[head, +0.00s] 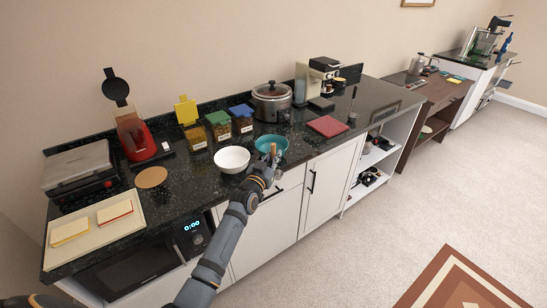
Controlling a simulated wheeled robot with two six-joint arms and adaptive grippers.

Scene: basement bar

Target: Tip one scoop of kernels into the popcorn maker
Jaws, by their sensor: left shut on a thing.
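My left gripper (271,158) is at the front edge of the counter, in front of the teal bowl (280,143). It is shut on a small orange-brown thing, mostly hidden by the fingers; I cannot tell whether it is a scoop. A red appliance (136,140) with a round black plate (115,88) raised above it stands at the back left; it may be the popcorn maker. A clear canister with its yellow lid raised (186,111) stands right of it, with yellowish contents. A white bowl (232,159) is left of my gripper. My right gripper is out of view.
Canisters with green (218,117) and blue (241,110) lids stand behind the bowls. A grey press (78,166), a tan board (95,233) and a round cork mat (151,177) are on the left. A cooker (271,101) and coffee machine (316,80) stand behind to the right.

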